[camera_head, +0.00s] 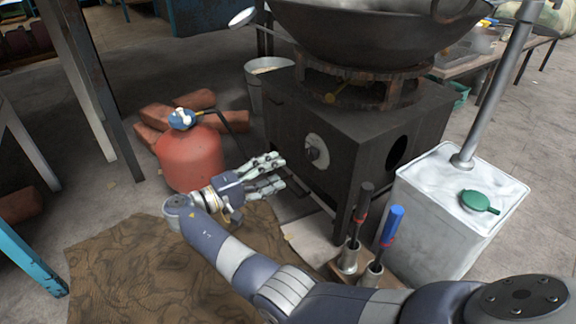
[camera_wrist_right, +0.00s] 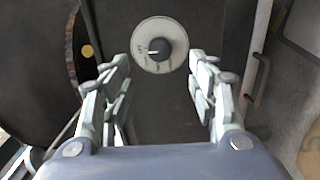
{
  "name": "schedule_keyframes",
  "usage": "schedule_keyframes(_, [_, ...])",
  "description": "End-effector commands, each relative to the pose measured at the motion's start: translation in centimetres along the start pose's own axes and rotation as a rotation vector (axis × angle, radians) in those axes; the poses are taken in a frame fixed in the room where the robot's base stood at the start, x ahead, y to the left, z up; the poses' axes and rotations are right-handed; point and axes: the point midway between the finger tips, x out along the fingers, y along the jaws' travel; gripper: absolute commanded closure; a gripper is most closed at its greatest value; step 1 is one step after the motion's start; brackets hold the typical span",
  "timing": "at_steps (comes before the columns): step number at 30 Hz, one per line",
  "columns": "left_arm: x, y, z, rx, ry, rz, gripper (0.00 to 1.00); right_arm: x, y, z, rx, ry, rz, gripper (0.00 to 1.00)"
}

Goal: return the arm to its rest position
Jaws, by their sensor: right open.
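My right gripper (camera_head: 275,174) reaches in front of the black stove in the head view, and its fingers are open and empty. The right wrist view shows the two fingers (camera_wrist_right: 160,95) spread apart, with the stove's round knob (camera_wrist_right: 155,47) beyond and between them. The knob (camera_head: 316,152) sits on a pale disc on the stove front (camera_head: 345,165), a little to the right of the fingertips. The gripper and the knob appear apart. My left gripper is not in view.
A large wok (camera_head: 365,35) rests on the stove. A red gas cylinder (camera_head: 190,158) stands behind my gripper, with bricks (camera_head: 155,118) around it. A white metal container (camera_head: 440,205) and a holder with two handled tools (camera_head: 348,258) stand at the right. A brown mat (camera_head: 130,270) covers the near floor.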

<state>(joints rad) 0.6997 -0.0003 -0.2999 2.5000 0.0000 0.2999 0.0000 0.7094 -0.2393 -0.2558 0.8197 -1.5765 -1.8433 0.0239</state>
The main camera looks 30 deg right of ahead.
Motion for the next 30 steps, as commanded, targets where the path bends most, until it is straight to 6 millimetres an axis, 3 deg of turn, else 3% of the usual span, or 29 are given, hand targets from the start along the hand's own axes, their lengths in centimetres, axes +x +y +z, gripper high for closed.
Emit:
schedule_keyframes(6, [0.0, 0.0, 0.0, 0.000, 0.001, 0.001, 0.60, -1.3, 0.0, 0.0, 0.001, -0.001, 0.001, 0.46])
schedule_keyframes(22, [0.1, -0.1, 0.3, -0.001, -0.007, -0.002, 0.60, -1.1, -0.1, -0.3, 0.001, 0.021, -0.015, 0.46])
schedule_keyframes(26, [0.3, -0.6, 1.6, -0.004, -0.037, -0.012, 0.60, -0.7, -0.9, -1.9, 0.007, 0.138, -0.103, 0.46])
schedule_keyframes(30, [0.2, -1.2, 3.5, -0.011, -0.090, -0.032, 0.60, -1.3, -2.4, -5.0, 0.053, 0.378, -0.269, 0.46])
